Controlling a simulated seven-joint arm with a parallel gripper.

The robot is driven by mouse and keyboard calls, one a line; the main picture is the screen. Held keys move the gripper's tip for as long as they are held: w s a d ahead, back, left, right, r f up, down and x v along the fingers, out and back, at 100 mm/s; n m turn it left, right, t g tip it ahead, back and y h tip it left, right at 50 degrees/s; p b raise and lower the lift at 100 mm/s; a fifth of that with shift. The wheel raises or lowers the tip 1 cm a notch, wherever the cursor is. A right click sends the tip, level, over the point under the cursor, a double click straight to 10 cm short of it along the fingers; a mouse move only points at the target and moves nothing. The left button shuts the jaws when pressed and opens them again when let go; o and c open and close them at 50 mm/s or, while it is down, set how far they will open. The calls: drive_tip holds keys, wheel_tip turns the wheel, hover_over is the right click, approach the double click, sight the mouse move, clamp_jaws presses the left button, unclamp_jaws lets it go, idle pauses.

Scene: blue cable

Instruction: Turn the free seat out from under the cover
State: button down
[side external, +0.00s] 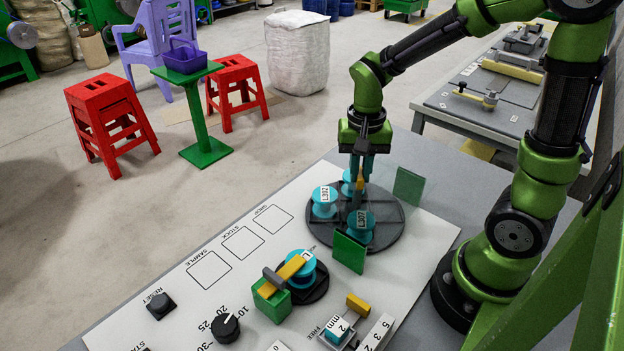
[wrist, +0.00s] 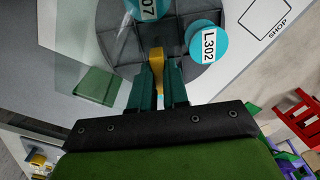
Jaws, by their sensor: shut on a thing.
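A dark round turntable (side external: 392,238) lies on the white panel, divided by lines into seats. Blue spools stand on it: L302 (side external: 324,203) at the left, L307 (side external: 360,222) at the front, and a third (side external: 350,178) behind, partly hidden by my gripper. L302 (wrist: 207,43) and L307 (wrist: 148,8) also show in the wrist view. My gripper (side external: 361,176) points down over the turntable, shut on a yellow upright handle (wrist: 156,57). Green upright plates (side external: 349,253) (side external: 408,186) stand at the turntable's right side; I cannot make out a cover clearly. The free seat is not clearly visible.
In front, a small dark disc carries a blue spool (side external: 302,266) beside a green block with a yellow arm (side external: 282,277). A black knob (side external: 226,327) and RESET button (side external: 160,305) sit on the panel. The marked squares (side external: 243,243) at left are empty.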

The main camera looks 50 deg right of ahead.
drive_tip(key=shift+r+n, duration=0.1)
drive_tip(key=shift+n, duration=14)
drive_tip(key=c, duration=1.1)
unclamp_jaws()
